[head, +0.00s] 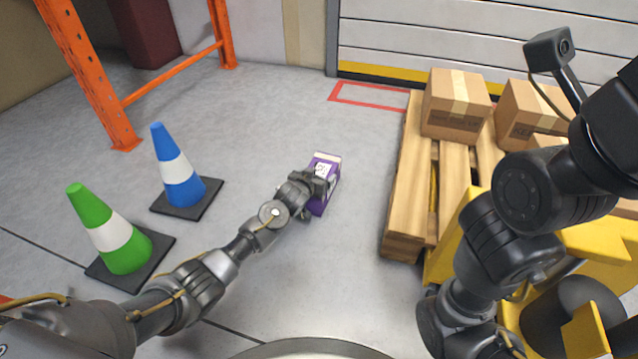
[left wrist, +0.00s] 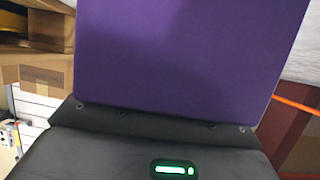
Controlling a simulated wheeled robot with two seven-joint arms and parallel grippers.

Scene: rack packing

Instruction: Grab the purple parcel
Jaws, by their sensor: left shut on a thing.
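The purple parcel (head: 321,203) is a small box with a pale label on top, near the middle of the head view. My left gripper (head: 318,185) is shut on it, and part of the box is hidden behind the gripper. In the left wrist view the purple parcel (left wrist: 190,50) fills most of the upper picture, right against the dark gripper body. I cannot tell whether the parcel touches the floor. My right arm shows at the right of the head view, but its gripper cannot be made out.
A wooden pallet (head: 404,205) with cardboard boxes (head: 455,105) stands to the right of the parcel. A blue cone (head: 178,170) and a green cone (head: 115,235) stand to the left. An orange rack frame (head: 90,75) is at the back left. The grey floor behind the parcel is clear.

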